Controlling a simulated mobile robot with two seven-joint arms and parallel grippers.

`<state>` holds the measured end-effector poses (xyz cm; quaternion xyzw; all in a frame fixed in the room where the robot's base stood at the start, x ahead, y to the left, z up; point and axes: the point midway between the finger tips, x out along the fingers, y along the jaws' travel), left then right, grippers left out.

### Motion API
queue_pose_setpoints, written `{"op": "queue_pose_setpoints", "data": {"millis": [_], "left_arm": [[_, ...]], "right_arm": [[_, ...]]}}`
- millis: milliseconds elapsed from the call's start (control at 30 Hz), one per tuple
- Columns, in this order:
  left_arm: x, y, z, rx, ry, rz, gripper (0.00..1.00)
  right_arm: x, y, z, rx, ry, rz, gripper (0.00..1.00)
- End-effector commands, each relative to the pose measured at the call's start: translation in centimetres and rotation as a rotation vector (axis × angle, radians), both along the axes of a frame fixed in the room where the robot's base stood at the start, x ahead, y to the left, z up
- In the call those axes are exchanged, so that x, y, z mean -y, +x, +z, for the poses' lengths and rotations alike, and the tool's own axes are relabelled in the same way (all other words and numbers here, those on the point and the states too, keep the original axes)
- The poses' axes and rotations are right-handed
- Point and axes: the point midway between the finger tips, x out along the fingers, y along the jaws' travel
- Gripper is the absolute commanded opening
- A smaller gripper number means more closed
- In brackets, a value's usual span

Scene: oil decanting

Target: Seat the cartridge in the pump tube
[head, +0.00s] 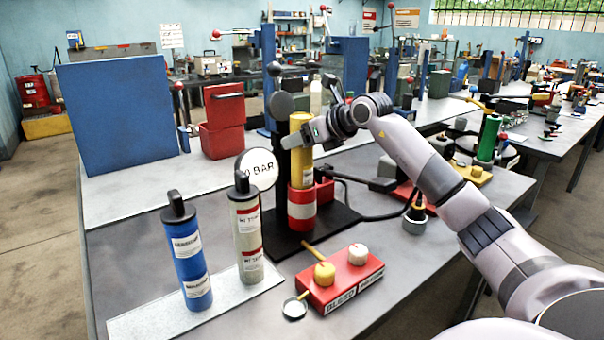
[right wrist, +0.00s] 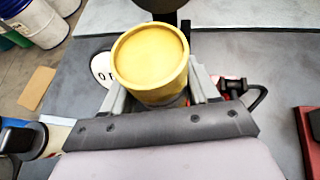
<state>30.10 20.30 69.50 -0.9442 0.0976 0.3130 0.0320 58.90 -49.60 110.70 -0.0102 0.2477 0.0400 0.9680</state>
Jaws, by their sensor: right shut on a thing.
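A yellow cartridge (head: 301,166) stands upright at the pump, directly above a red-and-white banded pump tube (head: 302,208). Its lower end meets the tube's top rim; how far it reaches inside is hidden. My right gripper (head: 300,138) is shut on the cartridge's upper part, coming from the right. In the right wrist view the cartridge's round yellow top (right wrist: 150,55) shows between the two grey fingers. My left gripper is not in view.
A blue cartridge (head: 187,255) and a grey one (head: 246,228) stand on a light mat (head: 150,322) at front left. A red valve block (head: 345,278) with yellow and white knobs sits in front of the pump. A red bin (head: 222,140) and blue panel (head: 118,115) stand behind.

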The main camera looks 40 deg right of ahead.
Motion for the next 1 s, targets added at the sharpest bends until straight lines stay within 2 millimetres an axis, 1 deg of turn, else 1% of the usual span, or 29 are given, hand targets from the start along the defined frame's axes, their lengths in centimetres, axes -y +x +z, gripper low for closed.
{"op": "queue_pose_setpoints", "data": {"millis": [33,100,200,400,633,700,1000], "left_arm": [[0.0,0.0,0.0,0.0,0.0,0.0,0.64],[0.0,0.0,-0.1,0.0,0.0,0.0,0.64],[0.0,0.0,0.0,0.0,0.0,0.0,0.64],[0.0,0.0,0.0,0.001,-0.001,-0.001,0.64],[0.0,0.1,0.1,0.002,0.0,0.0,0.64],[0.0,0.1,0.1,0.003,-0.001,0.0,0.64],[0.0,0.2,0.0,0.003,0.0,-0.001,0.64]], "right_arm": [[0.0,0.0,-1.0,0.002,0.002,0.0,0.0],[0.0,0.0,-2.1,0.002,0.001,0.0,0.0],[0.0,0.0,-3.4,0.004,0.001,0.0,0.0],[0.0,0.0,-4.7,0.005,0.0,0.0,0.0],[0.0,0.0,-7.6,0.004,0.002,0.0,0.0],[0.0,0.0,-8.0,0.006,0.0,0.0,0.0],[0.0,0.1,-8.1,0.007,-0.001,0.0,0.0]]}}
